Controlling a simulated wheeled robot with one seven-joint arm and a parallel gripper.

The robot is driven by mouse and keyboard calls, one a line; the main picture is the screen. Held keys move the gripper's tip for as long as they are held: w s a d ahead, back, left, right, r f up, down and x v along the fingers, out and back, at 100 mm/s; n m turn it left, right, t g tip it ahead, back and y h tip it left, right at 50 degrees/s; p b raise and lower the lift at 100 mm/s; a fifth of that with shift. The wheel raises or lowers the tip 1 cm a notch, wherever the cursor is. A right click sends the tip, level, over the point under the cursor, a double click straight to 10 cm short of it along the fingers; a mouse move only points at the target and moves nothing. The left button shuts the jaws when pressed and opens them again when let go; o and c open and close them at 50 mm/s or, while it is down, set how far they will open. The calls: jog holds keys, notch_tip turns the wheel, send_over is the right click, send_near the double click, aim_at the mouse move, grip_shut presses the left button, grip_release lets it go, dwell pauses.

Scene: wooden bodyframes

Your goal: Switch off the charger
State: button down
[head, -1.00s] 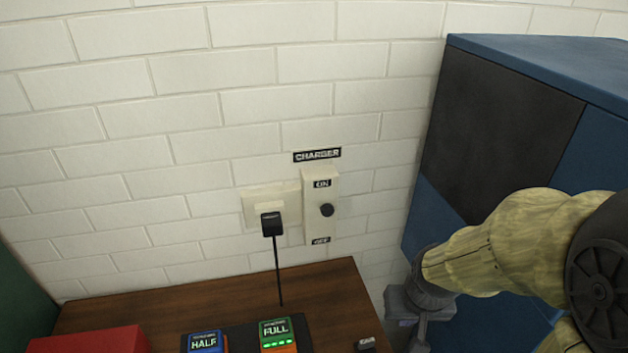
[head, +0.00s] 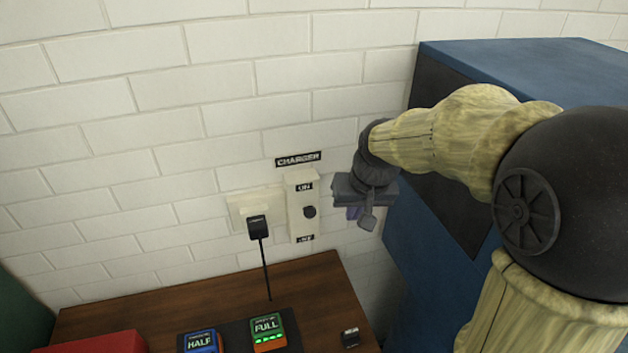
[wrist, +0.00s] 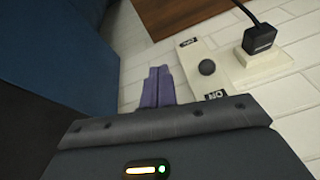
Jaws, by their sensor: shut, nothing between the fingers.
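The charger switch (head: 302,228) is a cream wall plate under a CHARGER label (head: 298,159), with an ON label above and an OFF label below. Its round dark knob (head: 310,212) sits between the two labels. The knob also shows in the wrist view (wrist: 207,67). My gripper (head: 367,222) is to the right of the switch, apart from it. In the wrist view its purple fingers (wrist: 158,86) are together and empty, left of the switch plate.
A black plug (head: 257,227) sits in a wall socket left of the switch, its cord running down to the wooden table (head: 190,305). HALF (head: 200,342) and FULL (head: 267,330) battery units stand there. A blue and black cabinet (head: 440,220) is close on the right.

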jog(key=w+a+r+p, duration=0.1)
jog(key=w+a+r, duration=0.1)
jog(key=r, duration=0.3)
jog(key=w+a+r+n+y+p, duration=0.1)
jog(key=w+a+r, duration=0.1)
jog(key=r, duration=0.4)
jog(key=shift+w+a+r, duration=0.25)
jog(key=shift+w+a, duration=0.1)
jog(key=shift+a, duration=0.4)
jog(key=shift+f+p, duration=0.15)
jog(key=shift+p, duration=0.15)
jog(key=p, duration=0.3)
send_over(314, 208)
jog(key=w, duration=0.2)
notch_tip(314, 208, down, 9)
jog(key=shift+s+f+p, duration=0.25)
jog(key=shift+s+f, duration=0.05)
jog(key=shift+f, duration=0.3)
jog(key=shift+s+f+p, duration=0.25)
jog(key=shift+s+f, duration=0.05)
jog(key=shift+f, duration=0.25)
jog(key=shift+s+f, duration=0.35)
jog(key=shift+f, duration=0.15)
jog(key=shift+w+f, duration=0.15)
jog(key=shift+f+t+b, duration=0.15)
jog(key=shift+t+b, duration=0.15)
jog(key=shift+b, duration=0.25)
